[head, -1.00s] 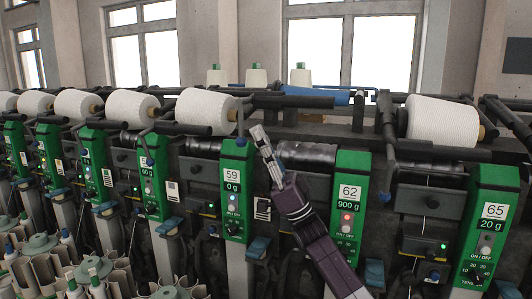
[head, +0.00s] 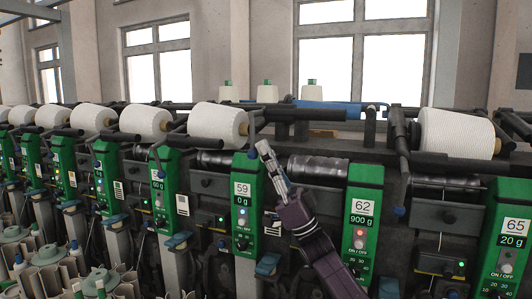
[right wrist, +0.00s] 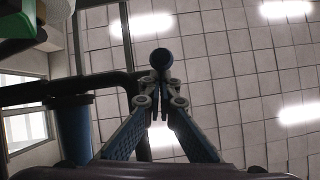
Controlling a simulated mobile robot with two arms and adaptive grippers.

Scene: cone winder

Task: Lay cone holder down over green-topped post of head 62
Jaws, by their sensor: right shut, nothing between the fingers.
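The post of head 62 (head: 362,222) is a green panel labelled 62 and 900 g, right of my right gripper. The dark, cone-less cone holder (head: 292,113) appears raised behind and above the black roller between posts 59 and 62. A thin rod with a blue knob (head: 252,153) hangs near its left end. My right gripper (head: 263,146) points up beside this knob, over the right side of post 59 (head: 241,205). In the right wrist view its fingers (right wrist: 160,78) are shut and empty, with a round blue knob (right wrist: 162,61) just beyond the tips; contact is unclear. My left gripper is out of view.
White yarn cones (head: 217,123) sit on the neighbouring heads to the left. Post 65 (head: 508,240) and its large cone (head: 457,132) stand at the right. A black roller (head: 318,168) lies behind my wrist. Dark bars (right wrist: 127,50) show close to the fingers in the wrist view.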

